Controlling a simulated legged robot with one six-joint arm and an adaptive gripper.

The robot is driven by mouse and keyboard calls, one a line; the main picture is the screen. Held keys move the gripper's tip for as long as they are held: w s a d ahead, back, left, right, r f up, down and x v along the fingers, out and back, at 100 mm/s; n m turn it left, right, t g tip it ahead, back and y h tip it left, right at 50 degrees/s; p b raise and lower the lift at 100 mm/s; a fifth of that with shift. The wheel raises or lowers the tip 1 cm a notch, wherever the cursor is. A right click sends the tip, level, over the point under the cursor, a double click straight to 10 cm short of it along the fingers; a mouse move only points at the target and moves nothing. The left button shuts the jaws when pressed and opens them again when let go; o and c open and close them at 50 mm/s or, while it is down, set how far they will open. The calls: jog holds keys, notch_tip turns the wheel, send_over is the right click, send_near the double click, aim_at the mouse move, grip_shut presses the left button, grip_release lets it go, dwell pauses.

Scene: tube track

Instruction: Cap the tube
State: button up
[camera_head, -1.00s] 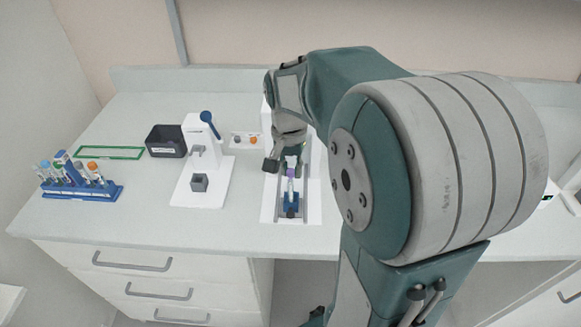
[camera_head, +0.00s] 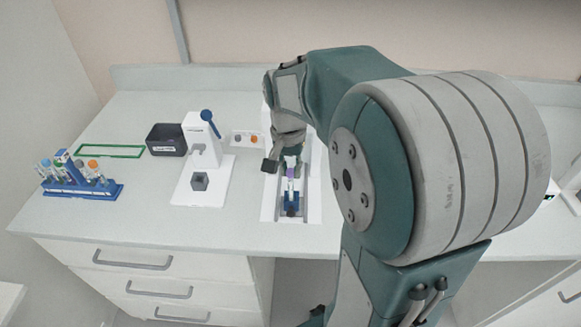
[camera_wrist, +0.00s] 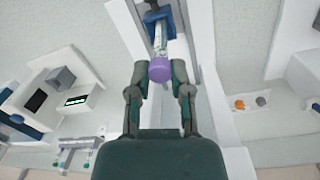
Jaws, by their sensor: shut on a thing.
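The tube (camera_wrist: 158,42) has a purple cap (camera_wrist: 160,70) at its near end in the wrist view. It lies in a blue holder (camera_head: 291,206) on the white track (camera_head: 270,200). The purple cap also shows in the head view (camera_head: 290,172). My gripper (camera_wrist: 161,80) has its two fingers on either side of the purple cap, shut on it. In the head view my gripper (camera_head: 286,160) is low over the track, partly covered by my own arm. Whether the cap is fully seated on the tube cannot be told.
A white press with a blue lever (camera_head: 210,122) stands left of the track. Further left are a black bin (camera_head: 166,141), a green frame (camera_head: 110,151) and a blue rack (camera_head: 80,188) with several capped tubes. A small panel with orange and grey knobs (camera_head: 246,140) is behind.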

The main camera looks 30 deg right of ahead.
jog(key=shift+f, duration=0.3)
dwell(0.6)
jog(key=o, duration=0.8)
jog(key=shift+c, duration=0.2)
notch_tip(320, 180, up, 12)
jog(key=shift+w+a, duration=0.15)
jog(key=shift+w, duration=0.15)
dwell(0.8)
